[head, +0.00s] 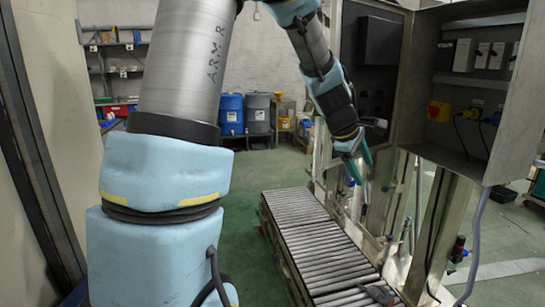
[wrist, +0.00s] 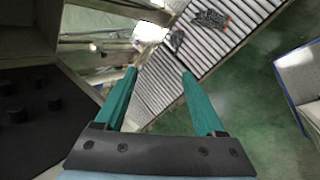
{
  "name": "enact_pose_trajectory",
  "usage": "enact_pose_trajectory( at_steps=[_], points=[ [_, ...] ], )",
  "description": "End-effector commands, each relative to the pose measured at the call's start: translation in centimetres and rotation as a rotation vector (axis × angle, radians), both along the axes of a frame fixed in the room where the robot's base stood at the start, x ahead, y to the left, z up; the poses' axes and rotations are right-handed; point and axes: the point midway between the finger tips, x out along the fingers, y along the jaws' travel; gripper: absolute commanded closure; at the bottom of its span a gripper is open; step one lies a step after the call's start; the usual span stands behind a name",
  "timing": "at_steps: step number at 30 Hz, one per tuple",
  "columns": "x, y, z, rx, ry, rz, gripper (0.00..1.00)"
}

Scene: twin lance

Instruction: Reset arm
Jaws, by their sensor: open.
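My gripper (head: 359,167) hangs in the air above the far part of the roller conveyor (head: 305,235) in the head view, close to the metal machine frame at its right. In the wrist view its two green fingers (wrist: 158,84) are spread apart with nothing between them. My arm is raised and bent, with its forearm reaching down from the top of the head view. The conveyor (wrist: 222,30) also runs diagonally behind the fingers in the wrist view.
An open electrical cabinet (head: 455,90) stands right of my gripper. A dark item (wrist: 211,19) lies on the conveyor rollers. Blue (head: 230,114) and grey (head: 257,113) barrels and a shelf (head: 112,60) stand at the back. Green floor left of the conveyor is clear.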

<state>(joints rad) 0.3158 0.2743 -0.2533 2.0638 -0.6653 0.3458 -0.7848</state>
Motion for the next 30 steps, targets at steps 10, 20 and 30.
enact_pose_trajectory(
  at_steps=[10, 20, 30],
  points=[
    [-7.7, 22.4, -6.0, 0.525, -0.12, -0.556, 0.29],
    [-13.4, 29.6, -7.8, 0.665, -0.093, -0.844, 0.29],
    [-13.4, 29.6, -7.8, 0.665, -0.094, -0.849, 0.29]
  ],
)
